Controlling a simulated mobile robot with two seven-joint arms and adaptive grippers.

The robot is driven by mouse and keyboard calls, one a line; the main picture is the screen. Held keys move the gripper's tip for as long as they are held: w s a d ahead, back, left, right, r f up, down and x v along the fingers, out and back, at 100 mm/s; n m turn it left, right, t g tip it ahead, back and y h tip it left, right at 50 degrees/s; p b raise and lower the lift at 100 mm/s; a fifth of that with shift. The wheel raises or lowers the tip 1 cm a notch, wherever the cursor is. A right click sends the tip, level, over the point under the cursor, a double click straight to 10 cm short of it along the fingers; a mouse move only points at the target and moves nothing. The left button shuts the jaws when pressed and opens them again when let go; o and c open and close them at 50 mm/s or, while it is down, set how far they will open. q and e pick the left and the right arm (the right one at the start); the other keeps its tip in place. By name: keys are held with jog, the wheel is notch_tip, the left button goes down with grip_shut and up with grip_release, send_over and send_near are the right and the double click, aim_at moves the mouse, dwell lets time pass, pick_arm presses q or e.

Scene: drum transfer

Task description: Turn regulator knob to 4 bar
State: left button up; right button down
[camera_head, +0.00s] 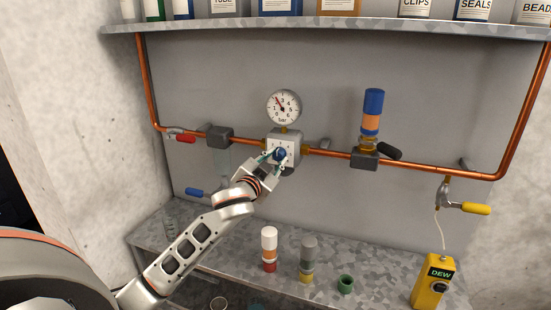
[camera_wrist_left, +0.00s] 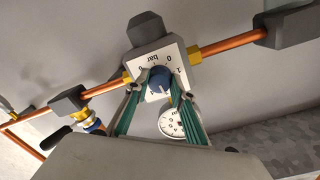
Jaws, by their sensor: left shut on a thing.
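The regulator is a pale block with a white dial plate (camera_head: 272,146) and a dark blue knob (camera_head: 280,154) on its front. My left gripper (camera_head: 277,158) is shut on the knob. In the left wrist view the green fingers (camera_wrist_left: 160,88) lie on both sides of the blue knob (camera_wrist_left: 160,76). The dial plate (camera_wrist_left: 174,55) shows "0", "1" and "bar"; other marks are partly hidden. The round pressure gauge (camera_head: 284,106) stands above the regulator, its needle pointing to the upper left, roughly near 2. My right gripper is not in view.
A copper pipe (camera_head: 432,170) runs along the wall through the regulator. A red-handled valve (camera_head: 182,137), blue-topped cylinder (camera_head: 372,110) and yellow-handled valve (camera_head: 474,208) sit along it. Below, the bench holds two small cylinders (camera_head: 269,245) (camera_head: 308,255), a green ring (camera_head: 345,284) and yellow DEW meter (camera_head: 433,284).

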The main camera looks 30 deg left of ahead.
pick_arm(q)
jog(key=m, duration=0.5)
jog(key=shift+r, duration=0.1)
jog(key=shift+m, duration=2.3)
jog(key=o, duration=1.1)
jog(key=v, duration=1.2)
jog(key=shift+r, duration=0.2)
jog(key=shift+f, duration=0.1)
